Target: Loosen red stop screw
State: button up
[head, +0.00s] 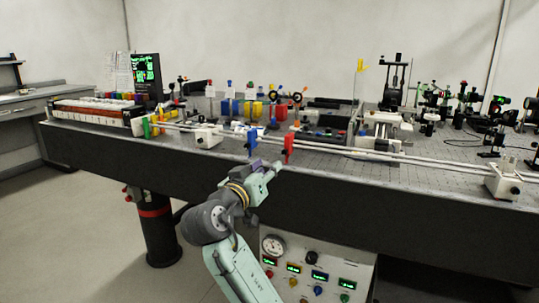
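A red stop (289,146) stands on the long pale rails along the front edge of the optical bench, in the middle of the head view. Its screw is too small to make out. My gripper (279,164) points up and right at the lower left of the red stop, very close to it in the picture. I cannot tell whether it touches the stop, or whether its fingers are open or shut. A blue stop (252,141) stands on the rails just left of the red one.
A white rail carriage (207,135) sits to the left, and another white block (503,182) to the right. Green and yellow stops (146,127) stand farther left. The bench top (425,148) carries many optics. A gauge panel (318,265) stands below the bench.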

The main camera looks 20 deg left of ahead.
aim_at(284, 153)
jog(key=w, duration=0.3)
jog(key=w+p, duration=0.1)
jog(key=w, duration=0.3)
jog(key=w+p, duration=0.1)
jog(key=w, duration=0.2)
jog(key=shift+w+d, duration=0.25)
jog(key=shift+d, duration=0.05)
jog(key=shift+c, duration=0.5)
grip_shut()
